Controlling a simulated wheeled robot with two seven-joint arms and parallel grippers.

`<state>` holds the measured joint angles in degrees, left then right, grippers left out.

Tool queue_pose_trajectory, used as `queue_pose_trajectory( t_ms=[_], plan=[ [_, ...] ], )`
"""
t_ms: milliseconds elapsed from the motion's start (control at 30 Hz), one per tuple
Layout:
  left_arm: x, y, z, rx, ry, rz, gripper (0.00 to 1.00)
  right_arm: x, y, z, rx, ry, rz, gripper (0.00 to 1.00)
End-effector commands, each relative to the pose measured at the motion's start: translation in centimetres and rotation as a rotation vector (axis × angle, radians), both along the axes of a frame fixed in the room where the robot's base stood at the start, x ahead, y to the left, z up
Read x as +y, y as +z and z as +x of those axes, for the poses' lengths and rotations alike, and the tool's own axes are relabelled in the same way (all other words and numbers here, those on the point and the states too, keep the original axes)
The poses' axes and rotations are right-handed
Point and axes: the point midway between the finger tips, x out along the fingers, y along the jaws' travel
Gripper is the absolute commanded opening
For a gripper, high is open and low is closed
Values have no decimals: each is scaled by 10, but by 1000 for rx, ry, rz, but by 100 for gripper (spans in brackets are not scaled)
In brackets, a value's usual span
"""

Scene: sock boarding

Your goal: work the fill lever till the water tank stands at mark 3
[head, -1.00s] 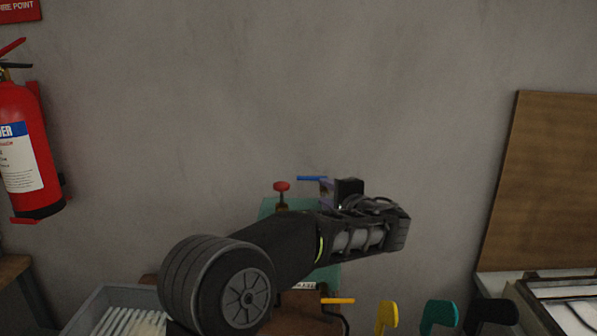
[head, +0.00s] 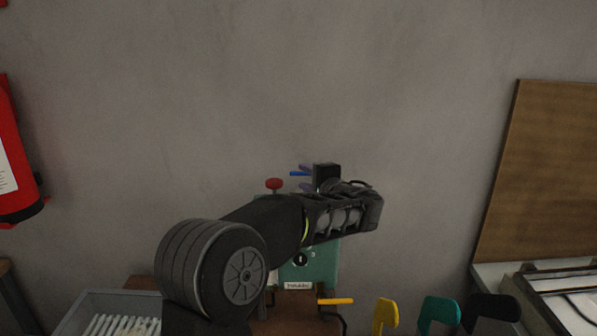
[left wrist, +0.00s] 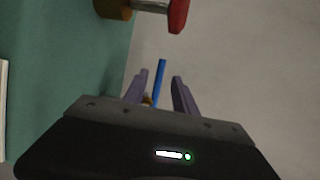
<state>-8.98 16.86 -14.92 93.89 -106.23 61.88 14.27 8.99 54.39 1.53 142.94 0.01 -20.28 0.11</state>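The blue lever (head: 298,174) sticks out above the teal machine (head: 322,262). It also shows in the left wrist view (left wrist: 160,78). My left gripper (head: 304,176) is at the lever, its purple fingers apart, one on each side of it. In the left wrist view the gripper (left wrist: 160,90) is open, with a clear gap between the lever and the right finger; the left finger is nearer the lever. My left arm hides much of the machine. I see no water tank level or mark 3. My right gripper is out of view.
A red knob (head: 274,184) stands beside the lever, near my left gripper; it also shows in the wrist view (left wrist: 178,14). A yellow handle (head: 336,301) sticks out low down. Yellow, teal and black hooked shapes stand at lower right. A grey bin (head: 85,304) is at lower left.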

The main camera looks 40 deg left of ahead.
Motion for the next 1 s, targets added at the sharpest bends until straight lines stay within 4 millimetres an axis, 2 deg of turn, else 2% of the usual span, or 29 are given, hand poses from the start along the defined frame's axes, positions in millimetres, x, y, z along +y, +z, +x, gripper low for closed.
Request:
queue_pose_trajectory(
  t_ms=[100, 300, 667, 1000],
  plan=[
    [19, -1, 8, 2, 5, 0, 33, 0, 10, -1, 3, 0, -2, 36],
    [40, -6, 20, 0, 2, 0, 33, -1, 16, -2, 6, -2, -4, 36],
    [44, -9, 22, -1, 1, 0, 33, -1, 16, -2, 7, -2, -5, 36],
    [44, -9, 22, 0, 1, -1, 5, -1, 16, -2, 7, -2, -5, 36]
  ],
)
